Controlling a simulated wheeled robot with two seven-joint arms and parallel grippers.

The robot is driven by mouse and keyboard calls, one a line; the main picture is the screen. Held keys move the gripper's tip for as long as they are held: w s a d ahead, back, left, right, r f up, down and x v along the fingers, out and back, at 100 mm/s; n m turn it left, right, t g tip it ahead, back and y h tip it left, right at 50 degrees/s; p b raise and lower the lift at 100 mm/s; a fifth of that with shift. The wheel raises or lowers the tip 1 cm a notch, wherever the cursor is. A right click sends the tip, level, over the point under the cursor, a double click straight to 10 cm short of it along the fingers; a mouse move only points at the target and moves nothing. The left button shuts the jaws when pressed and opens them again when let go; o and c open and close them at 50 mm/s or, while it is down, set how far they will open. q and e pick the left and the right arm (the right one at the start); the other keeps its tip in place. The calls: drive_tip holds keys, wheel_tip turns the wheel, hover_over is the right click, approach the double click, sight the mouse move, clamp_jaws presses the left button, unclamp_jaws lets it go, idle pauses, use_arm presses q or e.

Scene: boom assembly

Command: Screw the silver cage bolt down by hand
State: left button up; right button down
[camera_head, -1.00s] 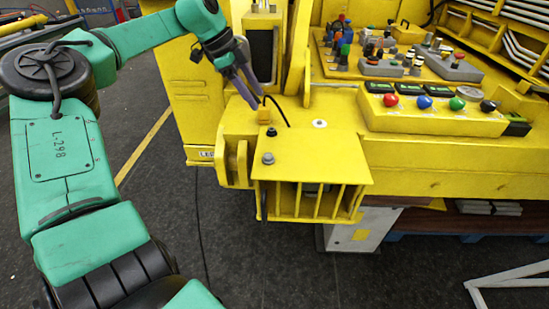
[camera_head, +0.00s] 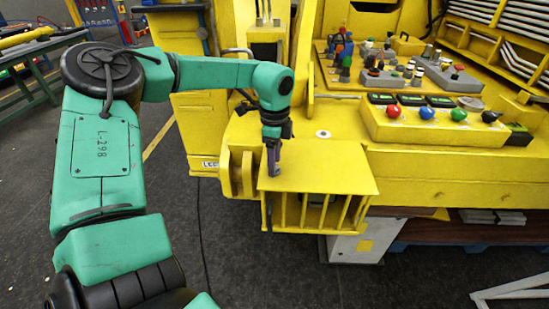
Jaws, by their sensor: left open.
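The yellow cage (camera_head: 325,182), a flat-topped box with slatted bars at its front, stands at the front edge of the yellow machine. My left gripper (camera_head: 274,165) points straight down over the left part of the cage top. It is open, with its purple-grey fingers low at the place of the silver cage bolt. The fingers hide the bolt, so I cannot tell whether they touch it. My right gripper is not in view.
A control box with red, blue, green and black knobs (camera_head: 440,122) stands to the right. Behind it a yellow board (camera_head: 345,72) holds several small parts. A white round cap (camera_head: 323,134) sits behind the cage. The cage top's right half is clear.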

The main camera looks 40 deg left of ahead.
use_arm(q)
drive_tip(key=shift+f, duration=0.15)
drive_tip(key=shift+c, duration=0.3)
clamp_jaws()
